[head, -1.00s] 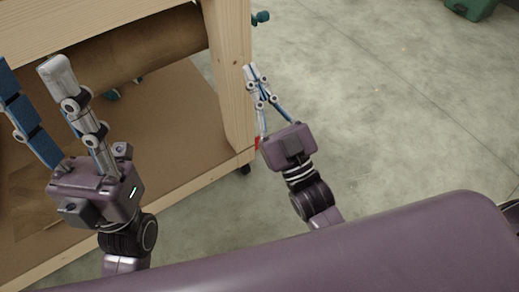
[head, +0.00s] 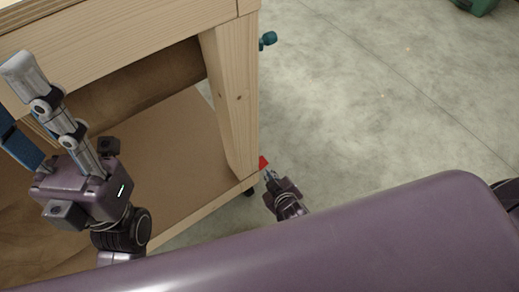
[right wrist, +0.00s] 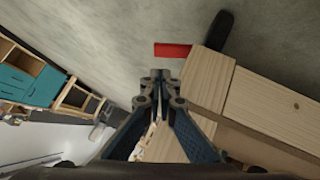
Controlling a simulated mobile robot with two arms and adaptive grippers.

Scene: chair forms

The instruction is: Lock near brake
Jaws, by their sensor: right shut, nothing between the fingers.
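The near brake is a small red tab (head: 262,162) beside the foot of the near wooden leg. In the right wrist view the red tab (right wrist: 173,50) lies just beyond my fingertips, next to a dark caster wheel (right wrist: 217,31). My right gripper (head: 268,173) is low by the leg, close to the tab; its shut fingertips (right wrist: 160,75) hold nothing. Contact with the tab cannot be made out. My left gripper (head: 12,88) is raised in front of the bench, its fingers apart and partly cut off by the picture edge.
The wooden bench (head: 232,95) has a lower shelf (head: 175,150) and a brown roll (head: 165,80) beneath its top. A teal knob (head: 267,40) sticks out behind the leg. The concrete floor (head: 390,110) to the right is clear. A green object (head: 477,5) lies far off.

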